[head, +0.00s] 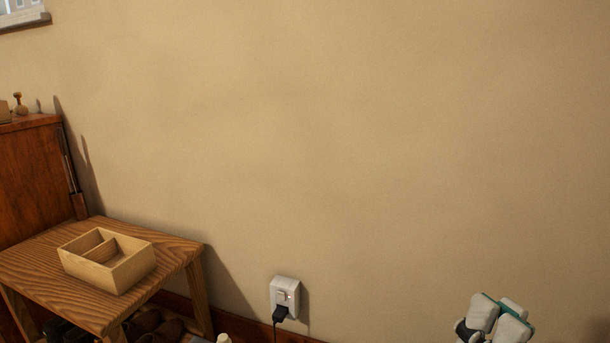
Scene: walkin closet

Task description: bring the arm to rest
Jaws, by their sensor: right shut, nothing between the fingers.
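My right gripper (496,318) shows at the bottom right of the head view, in front of the bare wall. Its pale grey and teal fingers are shut with nothing held between them. The lower part of it and the rest of the arm are cut off by the bottom edge. My left gripper is not in the picture.
A wooden bench (185,250) stands at the lower left with a divided wooden box (118,280) on it and shoes (152,325) below. A wooden cabinet (30,180) is behind it. A plugged-in wall outlet (285,297) is at bottom centre. The wall (350,140) is clear.

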